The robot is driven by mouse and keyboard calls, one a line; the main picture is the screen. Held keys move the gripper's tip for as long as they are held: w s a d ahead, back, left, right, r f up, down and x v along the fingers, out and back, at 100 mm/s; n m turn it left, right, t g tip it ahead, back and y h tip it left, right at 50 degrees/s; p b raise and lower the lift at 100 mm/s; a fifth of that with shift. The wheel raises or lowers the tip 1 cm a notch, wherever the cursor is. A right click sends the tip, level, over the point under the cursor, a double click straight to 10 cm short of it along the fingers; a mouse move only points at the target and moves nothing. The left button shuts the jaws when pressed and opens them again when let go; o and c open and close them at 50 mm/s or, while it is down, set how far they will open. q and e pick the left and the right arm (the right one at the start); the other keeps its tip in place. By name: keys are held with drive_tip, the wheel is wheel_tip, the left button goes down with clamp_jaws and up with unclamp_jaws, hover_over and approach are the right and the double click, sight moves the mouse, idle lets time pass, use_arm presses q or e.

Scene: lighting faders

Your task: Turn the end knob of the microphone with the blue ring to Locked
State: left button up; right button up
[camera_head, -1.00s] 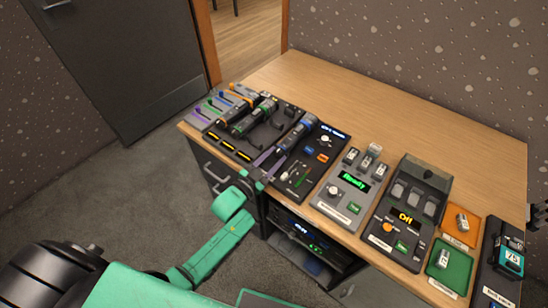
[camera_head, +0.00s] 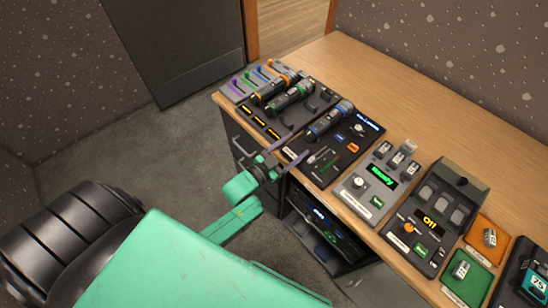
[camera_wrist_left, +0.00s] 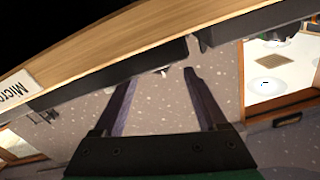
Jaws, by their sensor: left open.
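The microphone with the blue ring (camera_head: 329,120) lies in its cradle on a dark panel at the front of the desk. Its near end points toward my left gripper; the knob's setting is too small to read. My left gripper (camera_head: 297,147) is open at the desk's front edge, its fingertips close to that near end. I cannot tell whether they touch it. In the left wrist view the gripper (camera_wrist_left: 161,77) has its fingers spread and nothing visible between them. My right gripper is not in view.
Microphones with a green ring (camera_head: 289,95) and an orange ring (camera_head: 270,88) lie to the left. A grey panel with a green "Ready" display (camera_head: 382,176) is to the right. An orange tray (camera_head: 482,250) and a green tray (camera_head: 467,272) are farther right. The desk's back is clear.

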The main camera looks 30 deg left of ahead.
use_arm(q)
drive_tip(key=v, duration=1)
drive_tip(key=shift+s, duration=0.1)
drive_tip(key=s+a+f+n+g+y, duration=0.2)
drive_tip(key=s+a+f+g, duration=0.1)
drive_tip(key=f, duration=0.9)
drive_tip(key=s+a+f+n+g+y, duration=0.15)
drive_tip(key=s+f+g, duration=0.25)
drive_tip(key=f, duration=0.7)
drive_tip(key=s+a+f+g+y, duration=0.1)
drive_tip(key=s+f+g, duration=0.3)
drive_tip(key=s+f, duration=0.3)
drive_tip(key=s+a+f+n+g+y, duration=0.1)
drive_tip(key=s+f+g, duration=0.3)
drive_tip(key=s+f, duration=0.4)
drive_tip(key=s+y, duration=0.1)
drive_tip(key=s, duration=0.5)
drive_tip(key=shift+f+g, duration=0.3)
drive_tip(key=shift+g, duration=0.1)
drive_tip(key=shift+s+n, duration=0.15)
drive_tip(key=shift+n, duration=0.1)
